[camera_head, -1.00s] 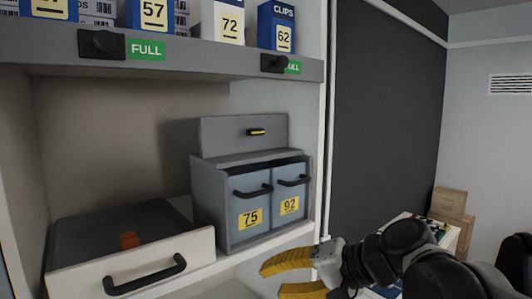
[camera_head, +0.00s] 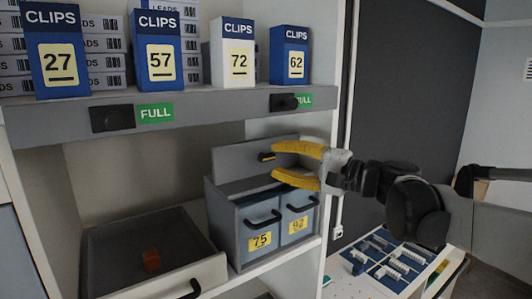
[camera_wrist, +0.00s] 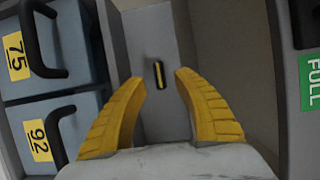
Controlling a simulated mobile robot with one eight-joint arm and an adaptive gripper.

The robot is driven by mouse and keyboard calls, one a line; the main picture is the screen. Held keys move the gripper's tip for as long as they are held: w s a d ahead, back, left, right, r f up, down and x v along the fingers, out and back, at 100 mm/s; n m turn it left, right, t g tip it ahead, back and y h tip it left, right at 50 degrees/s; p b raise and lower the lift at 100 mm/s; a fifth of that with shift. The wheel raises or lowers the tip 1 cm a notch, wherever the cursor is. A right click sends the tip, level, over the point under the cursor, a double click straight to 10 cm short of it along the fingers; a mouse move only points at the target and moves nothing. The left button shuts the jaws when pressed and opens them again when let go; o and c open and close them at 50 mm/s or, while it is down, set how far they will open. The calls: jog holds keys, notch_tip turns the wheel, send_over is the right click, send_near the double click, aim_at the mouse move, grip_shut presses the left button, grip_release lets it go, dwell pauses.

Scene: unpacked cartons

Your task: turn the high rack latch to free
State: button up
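A small black latch with a yellow stripe (camera_head: 266,156) is on the grey upright panel above the drawer rack (camera_head: 226,232). Its long side lies about level. In the wrist view the latch (camera_wrist: 158,75) stands out from the panel, just beyond and between my fingertips, with gaps on both sides. My gripper (camera_head: 275,161) has yellow fingers, open and empty, pointing left at the latch in the head view. In the wrist view my gripper (camera_wrist: 158,79) has one finger on each side of the latch. Whether the latch reads free or locked cannot be told.
Drawers 75 (camera_head: 259,240) and 92 (camera_head: 297,225) have black handles below my gripper. Above is a shelf edge (camera_head: 215,112) with black knobs and green FULL labels. Blue and white CLIPS boxes (camera_head: 160,50) stand on it. An open drawer (camera_head: 205,280) juts out at lower left.

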aim_at(270, 158)
jog(key=shift+x, duration=1.75)
jog(key=shift+c, duration=0.4)
grip_shut()
jog(key=shift+s, duration=0.1)
